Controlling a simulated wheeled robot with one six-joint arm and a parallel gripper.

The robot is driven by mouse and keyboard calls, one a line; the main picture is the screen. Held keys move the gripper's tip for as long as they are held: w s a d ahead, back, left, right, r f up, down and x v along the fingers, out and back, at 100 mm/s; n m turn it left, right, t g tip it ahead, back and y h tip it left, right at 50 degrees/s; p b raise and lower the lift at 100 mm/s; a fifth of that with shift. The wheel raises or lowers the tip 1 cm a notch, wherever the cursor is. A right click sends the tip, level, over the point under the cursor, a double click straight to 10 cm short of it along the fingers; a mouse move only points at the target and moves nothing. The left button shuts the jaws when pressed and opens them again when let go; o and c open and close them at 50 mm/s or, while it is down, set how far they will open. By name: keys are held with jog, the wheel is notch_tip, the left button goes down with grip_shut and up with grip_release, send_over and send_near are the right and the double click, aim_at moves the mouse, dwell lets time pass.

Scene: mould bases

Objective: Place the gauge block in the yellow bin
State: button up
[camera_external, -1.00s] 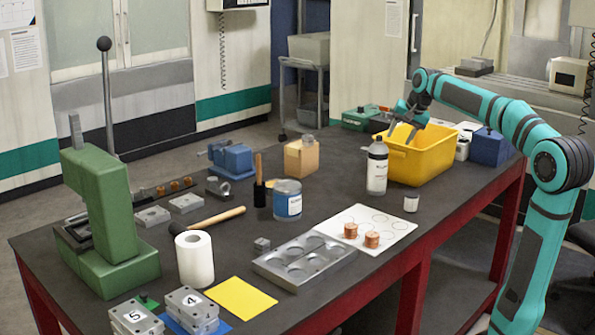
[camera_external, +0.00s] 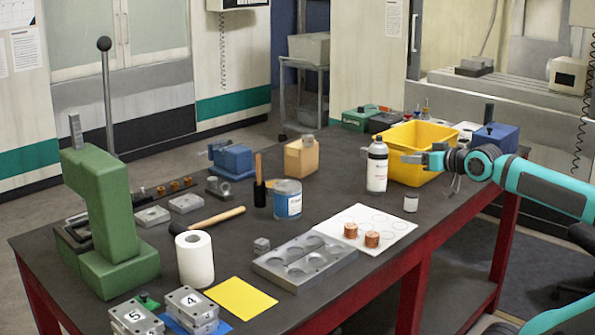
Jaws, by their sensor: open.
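The yellow bin (camera_external: 430,162) stands at the far right of the table; its floor is hidden from this angle. My gripper (camera_external: 404,158) is open, pointing left in front of the bin, close to the right of the white bottle in the picture. I see nothing between its fingers. A small grey metal block (camera_external: 262,245) sits on the table at the back-left corner of the grey mould plate. I cannot tell whether it is the gauge block, and no other thing is clearly one.
The white bottle (camera_external: 377,168) with a black cap stands left of the bin. The mould plate (camera_external: 305,261), a blue can (camera_external: 288,200) and a green press (camera_external: 105,215) are further left.

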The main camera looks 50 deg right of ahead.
jog(key=shift+n+t+y, duration=0.4)
jog(key=shift+n+t, duration=0.5)
jog(key=s, duration=0.1)
jog(key=s+a, duration=0.2)
jog(key=s, duration=0.1)
jog(key=shift+a+f, duration=0.1)
jog(key=shift+f, duration=0.3)
